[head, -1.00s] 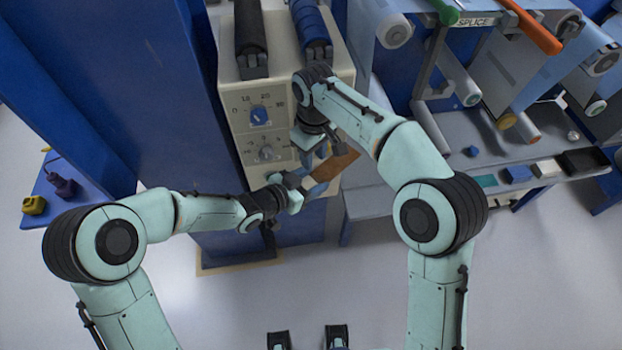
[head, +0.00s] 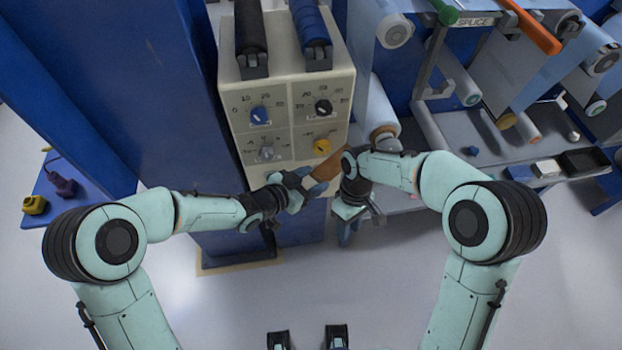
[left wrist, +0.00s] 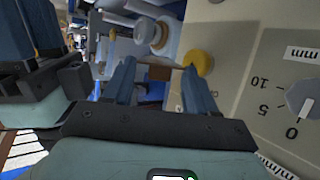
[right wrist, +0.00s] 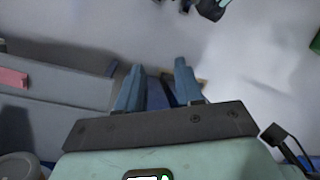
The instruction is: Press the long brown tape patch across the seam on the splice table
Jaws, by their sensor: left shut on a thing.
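The brown tape patch (head: 327,164) is held in front of the cream control panel. My left gripper (head: 312,184) is shut on it. In the left wrist view the patch (left wrist: 160,73) shows between the two blue fingers. My right gripper (head: 345,228) is beside it, a little lower and to the right, pointing down. Its wrist hides the patch's right end in the head view. In the right wrist view its fingers (right wrist: 158,82) stand apart with nothing held between them. A grey work surface (head: 462,133) lies under the SPLICE sign (head: 475,21); I cannot make out a seam.
The cream panel (head: 290,132) with several knobs stands close ahead of my left gripper. White rollers (head: 430,128) and film webs are at the right. A black tray (head: 584,161) and a white block (head: 547,168) lie at the right edge. Open floor lies in front.

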